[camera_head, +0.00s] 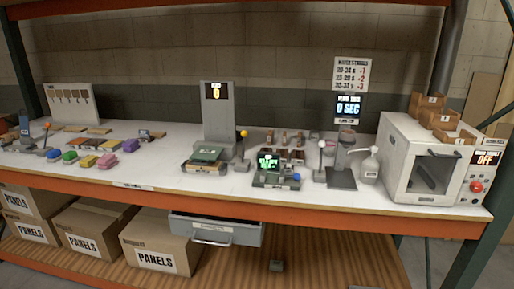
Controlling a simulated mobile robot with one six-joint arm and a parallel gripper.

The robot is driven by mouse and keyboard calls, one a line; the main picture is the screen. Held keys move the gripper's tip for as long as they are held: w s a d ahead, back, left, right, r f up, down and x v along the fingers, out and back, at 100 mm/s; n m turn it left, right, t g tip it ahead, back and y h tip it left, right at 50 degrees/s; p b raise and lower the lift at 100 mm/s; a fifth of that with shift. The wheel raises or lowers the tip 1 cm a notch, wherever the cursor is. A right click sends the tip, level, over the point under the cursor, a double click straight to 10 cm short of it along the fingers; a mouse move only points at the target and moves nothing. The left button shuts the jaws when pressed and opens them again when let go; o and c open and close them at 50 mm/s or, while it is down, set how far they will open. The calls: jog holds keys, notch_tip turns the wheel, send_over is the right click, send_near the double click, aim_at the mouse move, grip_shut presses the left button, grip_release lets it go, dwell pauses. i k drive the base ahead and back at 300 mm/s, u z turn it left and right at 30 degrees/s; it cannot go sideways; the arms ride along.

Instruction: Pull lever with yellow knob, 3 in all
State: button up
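The lever with the yellow knob (243,134) stands upright on a small base on the bench, just right of the tall grey machine (219,110). That machine has a display on top reading a yellow 0. My gripper is not in this view.
A second lever with a white knob (321,144) stands right of a device with a green screen (269,161). A display (348,105) reads 0 SEC. A white oven (425,165) reads OFF. Coloured blocks lie at left. A drawer (215,229) sticks out below.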

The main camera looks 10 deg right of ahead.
aim_at(244, 133)
jog(key=z, duration=0.05)
jog(key=k, duration=0.25)
jog(key=u, duration=0.1)
jog(key=i, duration=0.85)
jog(key=z, duration=0.85)
